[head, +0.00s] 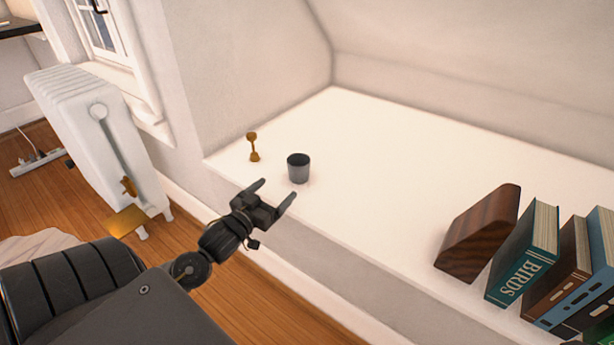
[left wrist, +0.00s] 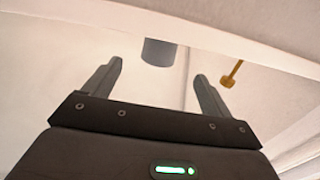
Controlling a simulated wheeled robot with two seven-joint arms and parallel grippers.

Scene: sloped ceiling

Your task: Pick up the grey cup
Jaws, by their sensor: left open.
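The grey cup (head: 298,169) stands upright on the white ledge (head: 385,180), near its front edge. In the left wrist view the cup (left wrist: 159,52) shows beyond the gap between my fingers, partly cut by a pale band above. My left gripper (head: 276,191) is open and empty, just short of the cup on its near side, apart from it. Its two fingers also show in the left wrist view (left wrist: 160,88). My right gripper is not in view.
A small brass object (head: 253,147) stands left of the cup; it also shows in the left wrist view (left wrist: 231,74). A dark wooden block (head: 478,235) and several books (head: 527,255) stand at the right. A white radiator (head: 95,130) is at the left. The ledge between cup and block is clear.

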